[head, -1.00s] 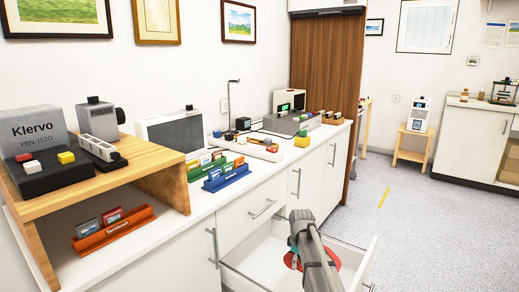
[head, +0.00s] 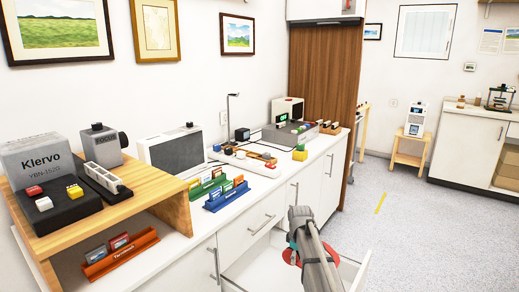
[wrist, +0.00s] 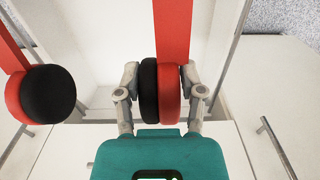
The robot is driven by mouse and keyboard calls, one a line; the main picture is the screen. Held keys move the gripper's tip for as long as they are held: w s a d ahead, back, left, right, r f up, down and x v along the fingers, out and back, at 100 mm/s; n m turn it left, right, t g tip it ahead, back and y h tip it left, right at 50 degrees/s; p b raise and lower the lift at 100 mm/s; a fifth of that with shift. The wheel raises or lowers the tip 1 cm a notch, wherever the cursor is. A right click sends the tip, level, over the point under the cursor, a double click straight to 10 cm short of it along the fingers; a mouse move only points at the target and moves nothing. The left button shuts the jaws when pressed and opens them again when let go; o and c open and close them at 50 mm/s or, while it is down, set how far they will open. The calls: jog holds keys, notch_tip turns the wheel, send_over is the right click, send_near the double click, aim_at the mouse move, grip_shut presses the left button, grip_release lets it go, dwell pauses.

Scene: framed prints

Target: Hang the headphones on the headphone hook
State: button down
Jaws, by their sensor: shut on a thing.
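The red headphones with black ear pads (wrist: 173,95) are in my gripper (wrist: 161,84). Its fingers are shut on one ear cup, one finger on each side. The other ear cup (wrist: 40,95) hangs free at the left of the wrist view, and the red band runs out of the top. In the head view my gripper (head: 293,240) is mostly hidden behind my arm, with a bit of red headphones (head: 290,256) showing, over the open drawer. A thin dark post with a bent top (head: 232,96), which looks like the headphone hook, stands empty on the counter toward the back.
The open white drawer (head: 240,270) lies below my gripper. The counter holds a wooden shelf (head: 110,185) with devices, a grey monitor (head: 175,152), blue and green card racks (head: 227,194) and a grey box (head: 290,135).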

jog(key=shift+r, duration=0.45)
notch_tip(320, 180, down, 8)
jog(key=b, duration=0.7)
notch_tip(320, 180, up, 38)
jog(key=p, duration=3.7)
jog(key=shift+r+p, duration=0.15)
jog(key=shift+p, duration=0.25)
